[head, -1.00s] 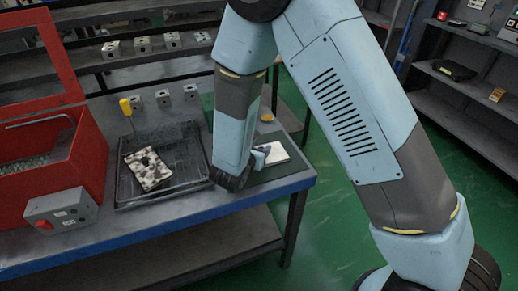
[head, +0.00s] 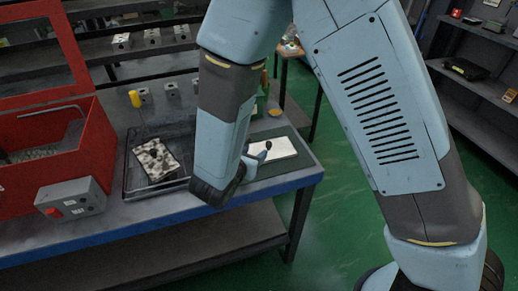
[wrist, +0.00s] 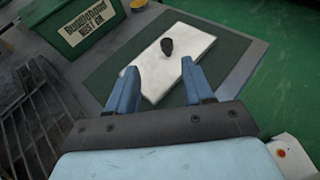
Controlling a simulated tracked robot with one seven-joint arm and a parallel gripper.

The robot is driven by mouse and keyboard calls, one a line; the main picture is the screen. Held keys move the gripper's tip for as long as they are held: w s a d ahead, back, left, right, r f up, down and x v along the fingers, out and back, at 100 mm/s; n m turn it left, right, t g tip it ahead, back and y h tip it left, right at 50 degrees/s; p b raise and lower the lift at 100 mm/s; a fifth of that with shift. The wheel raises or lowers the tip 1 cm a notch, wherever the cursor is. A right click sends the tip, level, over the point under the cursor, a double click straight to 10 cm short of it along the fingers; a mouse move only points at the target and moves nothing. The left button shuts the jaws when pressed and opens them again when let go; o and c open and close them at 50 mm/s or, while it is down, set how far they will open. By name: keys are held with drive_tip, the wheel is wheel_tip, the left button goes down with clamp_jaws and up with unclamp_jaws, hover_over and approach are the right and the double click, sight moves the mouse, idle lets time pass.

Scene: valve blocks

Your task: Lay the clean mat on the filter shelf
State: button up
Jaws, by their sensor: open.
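The clean mat (head: 280,148) is a flat white pad lying on a dark green sheet at the bench's right end. In the wrist view the white mat (wrist: 190,55) carries a small dark knob (wrist: 167,47). My gripper (wrist: 158,88) is open and empty, its two blue fingers pointing at the mat's near edge. In the head view my gripper (head: 257,158) is low beside the mat's left side, partly hidden by my arm. Whether the fingers touch the mat, I cannot tell. I cannot tell for certain which surface is the filter shelf.
A black-and-white blotched mat (head: 157,160) lies in a black tray (head: 128,187). A yellow-handled tool (head: 135,99) stands at the tray's back. An open red tank (head: 15,190) with a grey control box (head: 72,198) is left. A green labelled box (wrist: 85,22) stands behind the clean mat.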

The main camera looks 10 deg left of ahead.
drive_tip(key=shift+s+a+r, duration=0.1)
drive_tip(key=shift+s+r, duration=0.15)
drive_tip(key=shift+s, duration=0.35)
drive_tip(key=w+d+r+m+g+h, duration=0.1)
drive_tip(key=d+r+m+g+h, duration=0.15)
drive_tip(key=d+r+m, duration=0.4)
drive_tip(key=w+d+r+m+g+h, duration=0.1)
drive_tip(key=w+d+r+m+g, duration=0.2)
drive_tip(key=d, duration=0.7)
drive_tip(key=d+r+m+g+h, duration=0.2)
drive_tip(key=d+r+m, duration=0.4)
drive_tip(key=d+m, duration=0.15)
drive_tip(key=s+d+r+m+y, duration=0.8)
drive_tip(key=s+d+r+m, duration=0.4)
drive_tip(key=m, duration=0.4)
drive_tip(key=shift+d+r+m, duration=0.3)
drive_tip(key=shift+d+r, duration=0.25)
drive_tip(key=shift+d, duration=0.25)
drive_tip(key=shift+c, duration=0.9)
drive_tip(key=shift+a, duration=0.1)
